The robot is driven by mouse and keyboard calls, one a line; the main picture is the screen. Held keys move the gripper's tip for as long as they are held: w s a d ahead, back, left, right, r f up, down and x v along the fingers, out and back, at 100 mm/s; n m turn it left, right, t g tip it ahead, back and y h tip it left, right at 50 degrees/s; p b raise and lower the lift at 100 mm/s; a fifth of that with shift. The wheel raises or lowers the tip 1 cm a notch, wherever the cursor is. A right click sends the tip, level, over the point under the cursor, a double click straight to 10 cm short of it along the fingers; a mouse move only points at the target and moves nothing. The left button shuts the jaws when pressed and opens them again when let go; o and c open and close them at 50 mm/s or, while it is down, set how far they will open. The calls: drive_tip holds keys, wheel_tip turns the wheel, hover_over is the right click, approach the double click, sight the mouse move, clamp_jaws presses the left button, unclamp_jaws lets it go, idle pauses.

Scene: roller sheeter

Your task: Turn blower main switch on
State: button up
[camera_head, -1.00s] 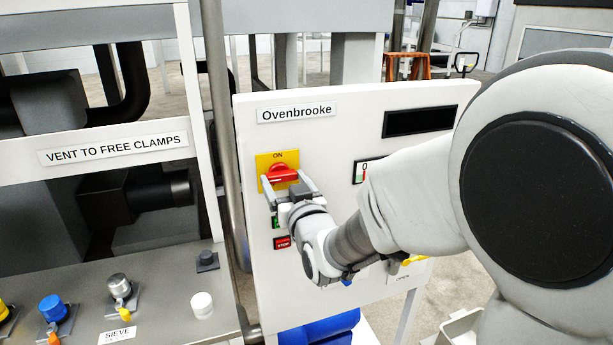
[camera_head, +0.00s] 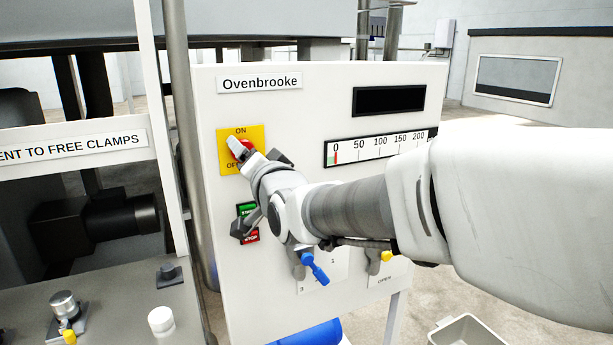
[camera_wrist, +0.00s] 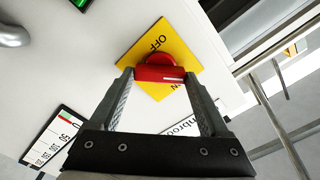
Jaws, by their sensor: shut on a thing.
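The blower main switch is a red rotary knob (camera_head: 240,148) on a yellow plate (camera_head: 227,158) marked ON at the top and OFF at the bottom. It sits on the white Ovenbrooke panel (camera_head: 310,85). My gripper (camera_wrist: 158,76) is shut on the red knob (camera_wrist: 160,70), one finger on each side of its bar. A white mark shows near the right end of the bar in the wrist view. The yellow plate (camera_wrist: 140,52) appears turned there, OFF above the knob and ON partly hidden below right. In the head view my gripper covers part of the knob.
Green START and red STOP buttons (camera_head: 249,237) lie just below the switch, partly behind my gripper. A 0 to 200 scale (camera_head: 375,147) and a dark display (camera_head: 388,100) are to the right. Blue and yellow handles (camera_head: 315,268) are lower on the panel.

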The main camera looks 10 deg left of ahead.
drive_tip(key=shift+m+b, duration=3.8)
drive_tip(key=shift+m, duration=0.4)
drive_tip(key=o, duration=1.2)
drive_tip(key=v, duration=1.7)
drive_tip(key=shift+s, duration=0.2)
